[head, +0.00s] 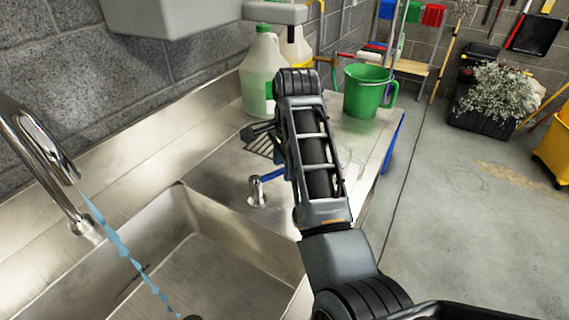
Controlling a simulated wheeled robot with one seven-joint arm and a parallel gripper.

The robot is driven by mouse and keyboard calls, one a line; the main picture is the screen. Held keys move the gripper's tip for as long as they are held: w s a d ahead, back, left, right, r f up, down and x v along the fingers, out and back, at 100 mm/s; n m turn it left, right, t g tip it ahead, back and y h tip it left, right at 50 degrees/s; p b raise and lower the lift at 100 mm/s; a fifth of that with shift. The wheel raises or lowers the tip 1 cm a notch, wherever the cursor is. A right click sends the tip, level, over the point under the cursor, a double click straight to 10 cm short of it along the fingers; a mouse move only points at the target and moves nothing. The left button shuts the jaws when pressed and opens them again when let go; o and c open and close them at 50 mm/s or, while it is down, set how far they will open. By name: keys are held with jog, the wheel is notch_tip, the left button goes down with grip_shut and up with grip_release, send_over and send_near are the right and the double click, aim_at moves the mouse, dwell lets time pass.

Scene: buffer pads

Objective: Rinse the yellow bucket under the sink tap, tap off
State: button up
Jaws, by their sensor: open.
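The sink tap (40,150) curves in from the left, and a broken blue stream of water (125,255) falls from its spout into the steel sink (225,262). A small metal tap handle with a blue lever (270,175) stands on the sink deck. My gripper (258,138) is open and appears as dark parts just above and beyond this handle, largely hidden behind my arm; I see nothing held in it. A yellow container (555,145) stands on the floor, cut off by the right edge; I cannot tell whether it is the yellow bucket. No bucket shows in the visible part of the sink.
A green bucket-like pitcher (366,95), a white jug with a green cap (262,72) and a yellowish jug (298,48) stand at the counter's far end. A grey wall box (170,12) hangs above. A potted plant (497,95) stands on the floor; the floor nearer is clear.

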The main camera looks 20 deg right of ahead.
jog(key=shift+f, duration=0.2)
grip_shut()
dwell(0.3)
dwell(0.3)
